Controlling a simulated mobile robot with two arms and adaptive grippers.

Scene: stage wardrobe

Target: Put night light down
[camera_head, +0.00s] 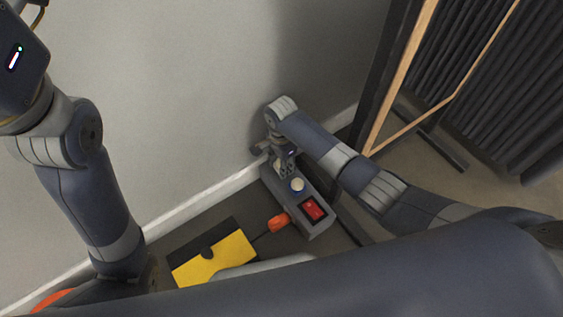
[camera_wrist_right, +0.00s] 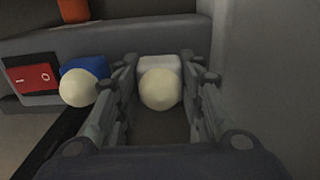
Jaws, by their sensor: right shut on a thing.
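My right gripper (camera_head: 282,158) (camera_wrist_right: 159,72) is shut on a night light with a white base and a cream globe (camera_wrist_right: 161,88). The globe shows between the two fingers in the right wrist view. The gripper is over the far end of a grey power strip (camera_head: 317,227) (camera_wrist_right: 120,43). I cannot tell whether the held light touches the strip. A second night light, with a blue base and cream globe (camera_head: 297,185) (camera_wrist_right: 82,84), sits on the strip between the held light and the red switch (camera_head: 314,209) (camera_wrist_right: 32,78). My left gripper is out of view.
A yellow and black box (camera_head: 213,259) lies left of the strip, with an orange-handled tool (camera_head: 278,222) between them. A pale wall (camera_head: 180,90) rises behind. A dark rack with wooden-edged panels (camera_head: 402,75) stands to the right.

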